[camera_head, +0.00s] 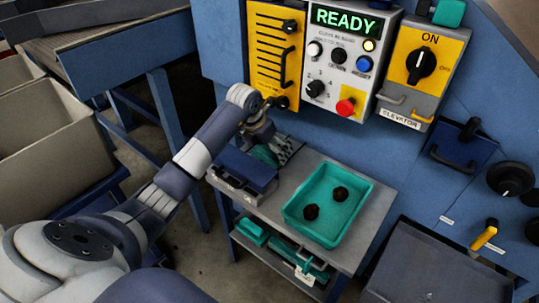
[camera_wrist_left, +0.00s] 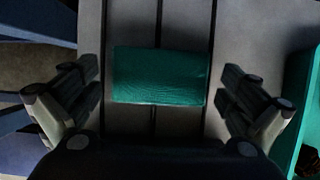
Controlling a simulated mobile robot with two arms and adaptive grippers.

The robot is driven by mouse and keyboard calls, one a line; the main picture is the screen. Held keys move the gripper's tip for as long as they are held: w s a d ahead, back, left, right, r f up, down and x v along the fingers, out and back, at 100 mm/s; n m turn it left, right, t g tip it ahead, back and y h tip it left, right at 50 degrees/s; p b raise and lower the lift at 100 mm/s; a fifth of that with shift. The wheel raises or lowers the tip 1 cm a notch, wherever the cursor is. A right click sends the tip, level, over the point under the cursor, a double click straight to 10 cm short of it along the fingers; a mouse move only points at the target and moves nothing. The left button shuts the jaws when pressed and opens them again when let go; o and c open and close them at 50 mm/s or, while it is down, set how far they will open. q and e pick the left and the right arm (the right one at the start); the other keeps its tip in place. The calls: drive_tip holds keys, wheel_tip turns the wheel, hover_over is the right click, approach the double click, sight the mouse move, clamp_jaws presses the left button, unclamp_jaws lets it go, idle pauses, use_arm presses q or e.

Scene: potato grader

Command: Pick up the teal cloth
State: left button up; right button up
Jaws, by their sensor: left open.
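The teal cloth (camera_wrist_left: 160,75) is a small folded rectangle lying on a grey surface with dark grooves in the left wrist view. In the head view a part of the cloth (camera_head: 264,155) shows at the back of the small cart, partly hidden by my left gripper (camera_head: 272,146). My left gripper is open over the cloth. In the left wrist view its two fingers (camera_wrist_left: 160,82) stand apart on either side of the cloth, with a visible gap on each side. How high the fingertips are above it is hard to tell. My right gripper is not in view.
A teal tray (camera_head: 361,210) with two dark lumps stands on the cart to the right of the cloth. A dark blue block (camera_head: 246,168) sits close on the left. A control panel (camera_head: 341,65) is behind. More teal items (camera_head: 253,231) lie on the lower shelf.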

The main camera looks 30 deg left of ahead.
sight(268, 150)
use_arm(q)
drive_tip(key=shift+w+f, duration=0.35)
drive_tip(key=shift+f, duration=0.3)
drive_tip(key=c, duration=0.8)
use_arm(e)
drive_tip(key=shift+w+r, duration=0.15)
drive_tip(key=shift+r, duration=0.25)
use_arm(q)
drive_tip(key=shift+r, duration=0.1)
